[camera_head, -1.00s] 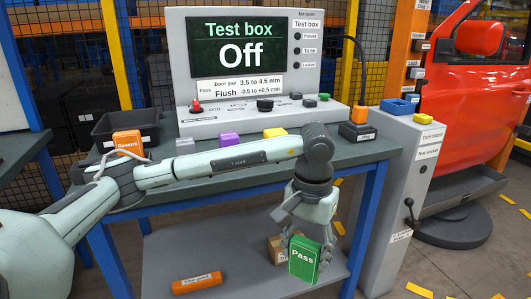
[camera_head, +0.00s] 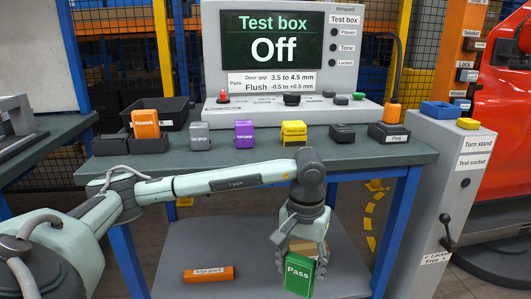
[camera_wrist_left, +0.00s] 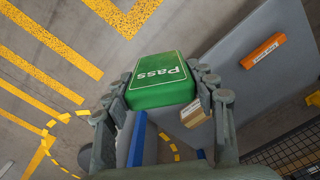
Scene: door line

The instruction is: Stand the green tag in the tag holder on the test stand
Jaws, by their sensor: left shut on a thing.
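The green tag (camera_head: 298,277), marked "Pass", is in my left gripper (camera_head: 302,252), whose fingers are shut on it. It hangs in front of the test stand, below the level of the worktop (camera_head: 270,158) and over the lower shelf. In the left wrist view the green tag (camera_wrist_left: 160,80) sits between the fingertips with its lettering in sight. An orange "Rework" tag (camera_head: 145,124) stands upright at the left of the worktop, by a low dark block (camera_head: 111,145). I cannot tell for sure which part is the tag holder. My right gripper is not in view.
The test box (camera_head: 330,107) reads "Off" at the back of the worktop. Grey, purple (camera_head: 244,134) and yellow (camera_head: 294,133) blocks line its front. A brown box and an orange bar (camera_head: 208,273) lie on the lower shelf. The turn stand post (camera_head: 440,210) stands right.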

